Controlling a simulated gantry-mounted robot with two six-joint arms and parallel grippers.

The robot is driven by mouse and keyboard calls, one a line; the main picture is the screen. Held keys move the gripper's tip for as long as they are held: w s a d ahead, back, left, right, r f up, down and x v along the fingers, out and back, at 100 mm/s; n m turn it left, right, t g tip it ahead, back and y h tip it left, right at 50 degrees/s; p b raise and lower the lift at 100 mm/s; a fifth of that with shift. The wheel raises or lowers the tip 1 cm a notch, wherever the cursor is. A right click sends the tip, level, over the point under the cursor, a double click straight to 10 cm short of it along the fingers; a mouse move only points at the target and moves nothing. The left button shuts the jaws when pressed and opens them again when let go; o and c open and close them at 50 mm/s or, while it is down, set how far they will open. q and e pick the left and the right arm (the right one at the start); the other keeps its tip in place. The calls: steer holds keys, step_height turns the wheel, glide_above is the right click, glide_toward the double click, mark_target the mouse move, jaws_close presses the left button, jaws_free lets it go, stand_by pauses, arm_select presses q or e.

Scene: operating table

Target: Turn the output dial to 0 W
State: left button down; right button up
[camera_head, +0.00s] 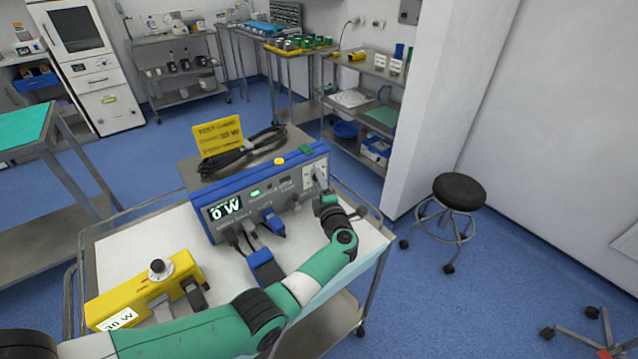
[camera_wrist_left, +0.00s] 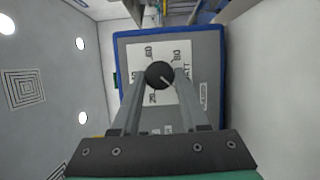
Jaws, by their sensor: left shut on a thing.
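The blue-and-grey generator (camera_head: 243,178) stands on the white-topped cart, and its display (camera_head: 225,208) appears to read 0 W. In the left wrist view, the round black output dial (camera_wrist_left: 159,74) sits on a white scale plate (camera_wrist_left: 137,55) with 60 and 80 legible. Its pale pointer line slants to the lower right there. My left gripper (camera_wrist_left: 161,82) is shut on the dial, one finger on each side. In the head view my left gripper (camera_head: 325,197) is at the right end of the generator's front, and the dial is mostly hidden. My right gripper is not in view.
A yellow box (camera_head: 186,265) with a black knob and a 30 W label stands on the cart (camera_head: 125,240) at the left. A stool (camera_head: 460,190) stands right.

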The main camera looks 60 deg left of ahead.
arm_select(q)
steer(key=shift+c, duration=2.1)
jaws_free()
steer(key=p+v, duration=0.4)
steer(key=v, duration=0.7)
steer(key=shift+d+p, duration=0.15)
steer(key=shift+p, duration=0.25)
steer(key=shift+s+d, duration=0.1)
steer(key=shift+d, duration=0.1)
steer(key=shift+r, duration=0.1)
